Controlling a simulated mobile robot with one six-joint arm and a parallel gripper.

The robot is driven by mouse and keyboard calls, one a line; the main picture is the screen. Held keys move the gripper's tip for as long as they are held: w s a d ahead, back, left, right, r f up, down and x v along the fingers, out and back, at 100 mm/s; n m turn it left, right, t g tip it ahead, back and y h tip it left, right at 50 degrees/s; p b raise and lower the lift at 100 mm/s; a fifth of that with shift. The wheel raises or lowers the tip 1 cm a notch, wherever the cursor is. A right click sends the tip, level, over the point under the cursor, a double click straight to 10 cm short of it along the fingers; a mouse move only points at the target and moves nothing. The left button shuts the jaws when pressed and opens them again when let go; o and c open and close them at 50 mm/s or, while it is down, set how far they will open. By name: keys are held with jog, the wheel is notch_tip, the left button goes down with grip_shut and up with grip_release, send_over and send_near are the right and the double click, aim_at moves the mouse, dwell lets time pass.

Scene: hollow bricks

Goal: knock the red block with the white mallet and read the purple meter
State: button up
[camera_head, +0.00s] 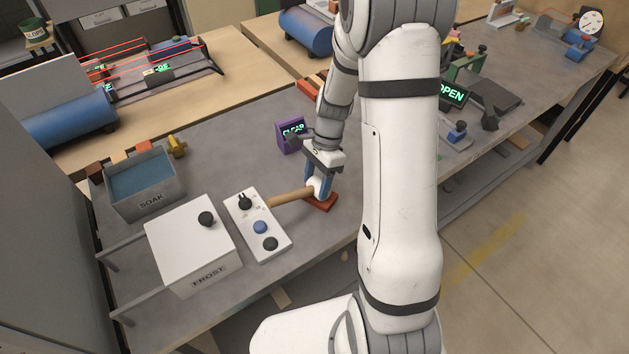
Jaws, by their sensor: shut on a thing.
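The white mallet has a pale head (317,187) and a wooden handle (291,197) that points left. My gripper (319,188), with blue fingers, is shut on the mallet at its head. The red block (322,204) lies flat on the grey bench just below the mallet head and is partly covered by it. I cannot tell whether the head touches the block. The purple meter (291,138) stands behind and to the left of my gripper. Its green display seems to read "CLEAR", with its right edge close to my wrist.
A white control panel (258,224) with knobs lies left of the mallet, near the handle's end. A white FROST box (190,245) and a grey SOAK basin (142,184) stand farther left. My arm hides the bench's middle; an OPEN display (453,94) is at right.

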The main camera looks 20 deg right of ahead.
jog(key=shift+r+p, duration=2.85)
jog(key=shift+r, duration=0.65)
jog(key=shift+s+f, duration=0.1)
